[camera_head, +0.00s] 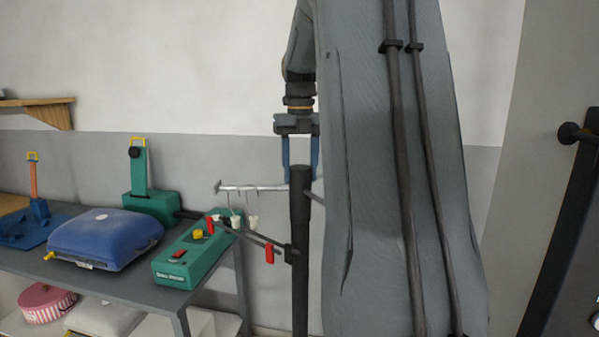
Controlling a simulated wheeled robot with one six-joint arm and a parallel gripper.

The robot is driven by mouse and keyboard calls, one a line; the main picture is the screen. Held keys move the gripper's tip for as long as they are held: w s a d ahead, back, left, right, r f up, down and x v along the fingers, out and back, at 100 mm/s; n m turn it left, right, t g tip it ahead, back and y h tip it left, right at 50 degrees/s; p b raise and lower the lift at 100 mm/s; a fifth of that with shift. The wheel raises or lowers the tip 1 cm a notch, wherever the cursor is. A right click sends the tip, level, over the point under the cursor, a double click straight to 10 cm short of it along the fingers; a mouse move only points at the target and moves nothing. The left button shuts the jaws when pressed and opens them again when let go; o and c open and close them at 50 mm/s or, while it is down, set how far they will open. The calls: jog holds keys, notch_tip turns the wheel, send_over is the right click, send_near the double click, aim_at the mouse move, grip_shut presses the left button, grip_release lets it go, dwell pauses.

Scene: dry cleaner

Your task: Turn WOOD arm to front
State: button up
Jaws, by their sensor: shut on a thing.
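A dark upright post (300,255) stands in the middle, with arms at different heights. A pale metal arm (250,187) points left from near its top, with small hooks and white tags hanging below. A lower dark arm (262,238) points left and carries red pieces. A short dark rod (316,198) shows right of the post. No WOOD label can be read, so I cannot tell which arm it is. My gripper (301,172) points down at the post top, its blue fingers either side of it in the picture. It is shut on part of the stand; the post hides the contact.
A grey table (135,285) at left holds a blue case (105,238), a green box (197,252) and a green clamp-like device (150,200). The lower arm's end overlaps the green box in view. A dark panel (565,235) stands at right. My arm blocks the centre right.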

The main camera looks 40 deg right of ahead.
jog(key=o, duration=1.5)
jog(key=shift+r, duration=0.1)
jog(key=shift+r+b, duration=1.05)
jog(key=shift+r, duration=2.8)
jog(key=shift+c, duration=0.5)
